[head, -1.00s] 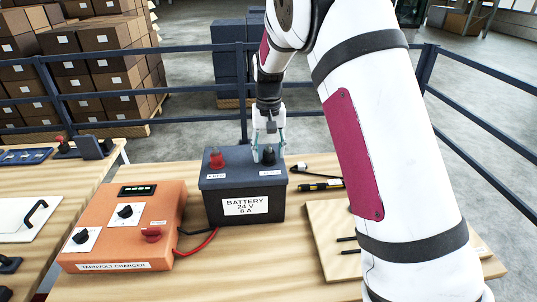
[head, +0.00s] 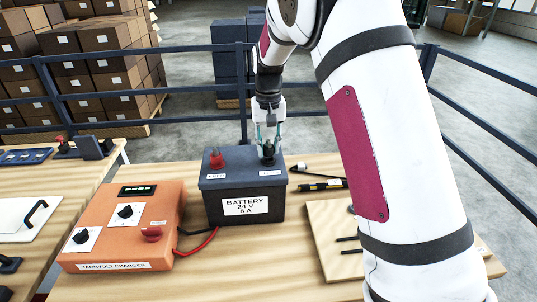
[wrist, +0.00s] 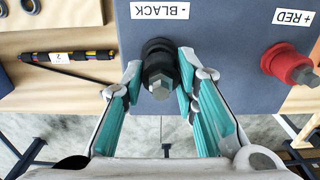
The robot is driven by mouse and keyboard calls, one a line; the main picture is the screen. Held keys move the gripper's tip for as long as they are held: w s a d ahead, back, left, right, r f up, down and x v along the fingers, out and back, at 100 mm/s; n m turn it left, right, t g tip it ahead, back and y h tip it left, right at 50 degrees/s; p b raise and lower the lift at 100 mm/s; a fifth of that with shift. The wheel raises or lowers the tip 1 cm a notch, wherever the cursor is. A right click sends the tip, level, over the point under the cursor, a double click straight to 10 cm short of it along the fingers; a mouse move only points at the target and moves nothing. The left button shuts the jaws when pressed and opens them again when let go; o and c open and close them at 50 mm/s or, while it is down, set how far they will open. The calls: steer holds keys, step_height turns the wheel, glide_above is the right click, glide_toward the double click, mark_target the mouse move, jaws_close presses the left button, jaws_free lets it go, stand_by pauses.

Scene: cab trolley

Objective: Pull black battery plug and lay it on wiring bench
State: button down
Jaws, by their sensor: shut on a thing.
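The black battery plug (head: 268,154) stands upright on the right side of the dark battery's top (head: 243,181). In the wrist view the black plug (wrist: 157,65) has a metal hex tip and sits beside the "- BLACK" label. My gripper (head: 268,143) is above it with its teal fingers down around the plug. In the wrist view the fingertips of my gripper (wrist: 162,78) are on either side of the plug, shut on it. The plug is still at the battery top. The red plug (head: 216,160) sits on the battery's left side.
An orange charger (head: 122,225) with knobs stands left of the battery, with red and black cables between them. A marked pen-like tool (head: 322,185) and a wooden board (head: 322,225) lie to the right. A bench (head: 80,168) stands at left. A blue railing runs behind.

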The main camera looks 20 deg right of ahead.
mark_target(268, 140)
steer(key=shift+r, duration=2.05)
